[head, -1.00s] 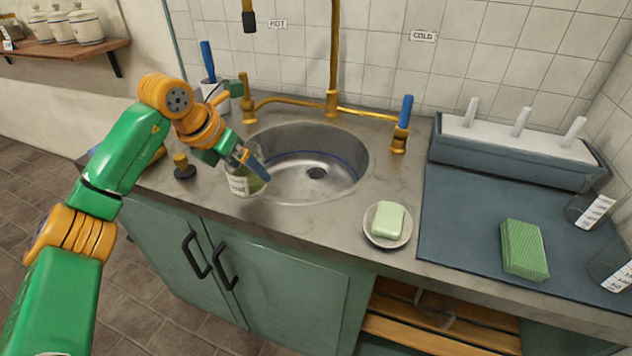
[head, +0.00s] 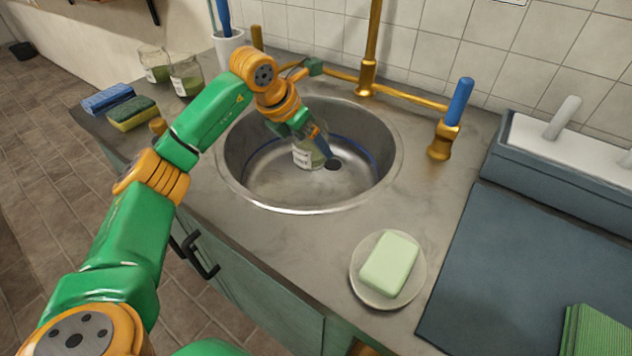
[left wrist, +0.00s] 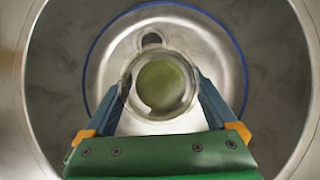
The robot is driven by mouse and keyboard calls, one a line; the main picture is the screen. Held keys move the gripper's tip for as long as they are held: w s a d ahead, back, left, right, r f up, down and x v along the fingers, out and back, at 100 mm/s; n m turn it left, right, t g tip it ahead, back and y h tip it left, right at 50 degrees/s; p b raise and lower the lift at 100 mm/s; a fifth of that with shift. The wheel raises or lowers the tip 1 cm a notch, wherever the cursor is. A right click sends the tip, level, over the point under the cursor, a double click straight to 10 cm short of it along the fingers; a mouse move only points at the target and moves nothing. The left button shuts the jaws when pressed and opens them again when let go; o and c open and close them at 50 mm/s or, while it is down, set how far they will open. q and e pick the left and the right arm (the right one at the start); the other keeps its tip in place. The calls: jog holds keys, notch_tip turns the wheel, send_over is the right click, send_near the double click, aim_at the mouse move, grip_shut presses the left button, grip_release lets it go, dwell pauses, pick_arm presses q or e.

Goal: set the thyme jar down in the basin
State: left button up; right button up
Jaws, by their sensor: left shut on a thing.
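The thyme jar (head: 309,154) is a small glass jar with a white label and green contents. It is upright inside the round steel basin (head: 255,188), left of the dark drain. My left gripper (head: 320,142) is shut on it. In the left wrist view the jar (left wrist: 162,86) is seen from above between the two blue fingers of my left gripper (left wrist: 165,98), with the basin wall (left wrist: 50,75) all round. I cannot tell whether its base touches the basin floor. My right gripper is not in view.
The gold tap (head: 368,75) with a blue handle (head: 459,101) stands behind the basin. A soap dish (head: 415,281) with green soap (head: 389,264) is at the front right. Two glass jars (head: 186,77) and sponges (head: 132,113) are at the left. The counter around the basin's front is mostly clear.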

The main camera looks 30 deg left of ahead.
aim_at(297, 152)
pick_arm(q)
notch_tip(297, 152, down, 8)
jog(key=shift+w+r, duration=0.1)
jog(key=shift+r, duration=0.05)
jog(key=o, duration=1.2)
jog(key=v, duration=1.2)
